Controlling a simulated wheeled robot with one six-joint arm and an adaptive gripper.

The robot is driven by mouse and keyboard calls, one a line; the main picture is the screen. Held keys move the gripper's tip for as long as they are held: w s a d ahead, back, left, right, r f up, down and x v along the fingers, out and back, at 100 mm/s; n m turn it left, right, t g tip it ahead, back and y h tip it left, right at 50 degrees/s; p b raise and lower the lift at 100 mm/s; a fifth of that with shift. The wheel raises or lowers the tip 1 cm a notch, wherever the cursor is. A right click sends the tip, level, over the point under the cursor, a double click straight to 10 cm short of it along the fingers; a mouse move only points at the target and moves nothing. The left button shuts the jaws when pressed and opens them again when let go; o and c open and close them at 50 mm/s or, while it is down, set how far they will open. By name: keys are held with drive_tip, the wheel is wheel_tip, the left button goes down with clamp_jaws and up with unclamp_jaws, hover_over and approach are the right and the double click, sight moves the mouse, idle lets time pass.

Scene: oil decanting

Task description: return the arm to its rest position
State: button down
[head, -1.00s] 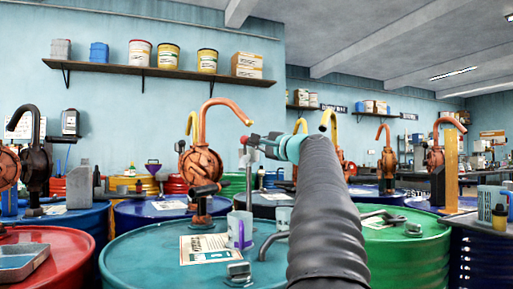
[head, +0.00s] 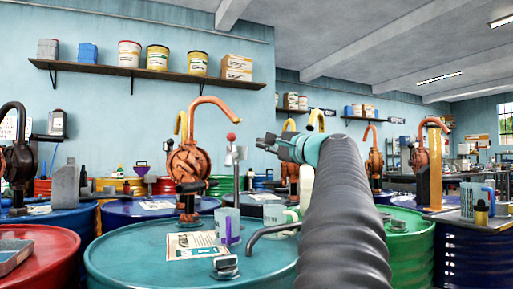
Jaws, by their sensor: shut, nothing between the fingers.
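My gripper (head: 270,142) is at the end of my arm, which rises from the bottom of the head view in a dark ribbed sleeve. The gripper points left, with its grey fingers shut and empty. It is in the air above the teal drum (head: 130,256). In the picture its fingertips lie just right of a thin grey post with a red knob (head: 231,137); I cannot tell the depth gap.
A red drum (head: 55,245) is at left and a green drum (head: 408,245) at right. A shelf (head: 110,78) with pails and boxes is on the wall.

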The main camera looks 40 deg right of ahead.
drive_tip(key=shift+s+a+f, duration=0.15)
drive_tip(key=shift+s+a, duration=0.1)
drive_tip(key=shift+s, duration=0.75)
drive_tip(key=shift+s+a+f, duration=0.1)
drive_tip(key=shift+s+a, duration=0.15)
drive_tip(key=shift+s, duration=0.7)
